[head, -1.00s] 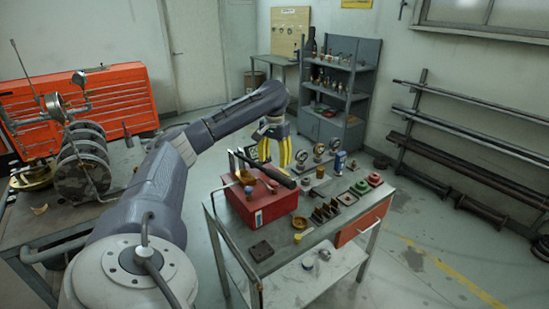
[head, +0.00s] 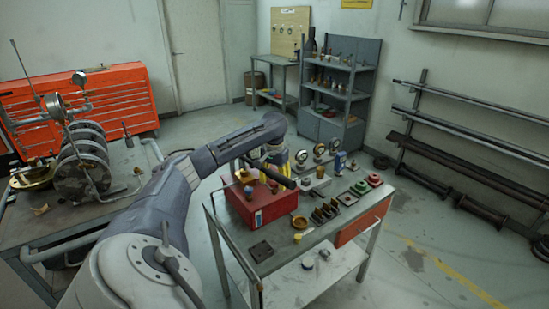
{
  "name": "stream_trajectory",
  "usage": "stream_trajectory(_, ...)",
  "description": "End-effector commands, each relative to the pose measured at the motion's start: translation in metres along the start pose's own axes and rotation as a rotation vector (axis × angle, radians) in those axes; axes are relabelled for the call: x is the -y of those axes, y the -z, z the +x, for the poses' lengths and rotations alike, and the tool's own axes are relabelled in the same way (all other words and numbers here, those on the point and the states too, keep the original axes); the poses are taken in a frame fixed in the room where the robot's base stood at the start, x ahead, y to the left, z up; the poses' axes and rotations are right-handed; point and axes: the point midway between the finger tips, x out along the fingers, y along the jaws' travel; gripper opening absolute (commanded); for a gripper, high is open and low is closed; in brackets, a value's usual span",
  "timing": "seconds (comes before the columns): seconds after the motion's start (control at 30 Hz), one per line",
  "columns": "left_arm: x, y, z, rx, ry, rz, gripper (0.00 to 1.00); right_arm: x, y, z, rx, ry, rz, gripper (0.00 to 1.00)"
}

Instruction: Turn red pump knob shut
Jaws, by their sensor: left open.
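The red box-shaped pump (head: 262,208) sits on the left part of the grey workbench. A dark bar-like handle (head: 270,173) runs across above its top, with a small brass-coloured part and a small blue part near its left side. I cannot clearly pick out the pump's knob at this size. My right gripper is not in view.
Gauges (head: 319,151), a blue-and-white can (head: 340,162), dark blocks (head: 324,213) and green and red square pieces (head: 375,179) crowd the workbench right of the pump. A second bench (head: 40,222) holds machinery at left.

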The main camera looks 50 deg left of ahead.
Motion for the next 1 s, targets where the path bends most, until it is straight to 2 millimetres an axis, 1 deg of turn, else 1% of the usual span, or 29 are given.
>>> stream_trajectory(0.3, 0.0001, 0.0, 0.0007, 0.0, 0.0, 0.0, 0.55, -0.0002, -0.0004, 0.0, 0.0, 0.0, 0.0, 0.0)
stream_trajectory(0.77, 0.0003, 0.0, 0.0005, 0.0, 0.001, 0.0, 0.01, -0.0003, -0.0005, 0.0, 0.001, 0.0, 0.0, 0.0)
stream_trajectory(0.8, 0.0004, 0.0, 0.0005, 0.0, 0.001, 0.0, 0.0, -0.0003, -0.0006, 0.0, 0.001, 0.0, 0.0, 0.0)
stream_trajectory(1.0, 0.0005, 0.0001, 0.0003, -0.001, 0.001, -0.001, 0.0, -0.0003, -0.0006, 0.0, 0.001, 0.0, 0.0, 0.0)
